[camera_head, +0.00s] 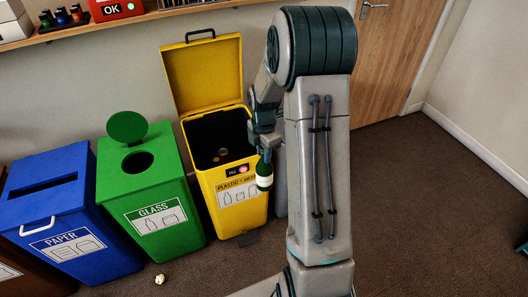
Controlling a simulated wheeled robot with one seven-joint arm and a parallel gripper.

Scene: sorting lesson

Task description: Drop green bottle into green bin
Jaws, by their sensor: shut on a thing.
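The green bottle (265,172) has a pale label and hangs upright in my gripper (266,149). My gripper is shut on it near its top. The bottle is in front of the right side of the yellow bin, apart from the green bin. The green bin (169,216) is marked GLASS and stands left of the yellow bin. It has a round hole (138,162) in its top, and its round green lid (127,126) is raised behind the hole.
The yellow bin (205,187) for plastic and metal has its lid open, with some items inside. The blue PAPER bin (88,258) stands left of the green bin. A crumpled pale scrap (160,279) lies on the floor. Open floor (435,190) is at the right.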

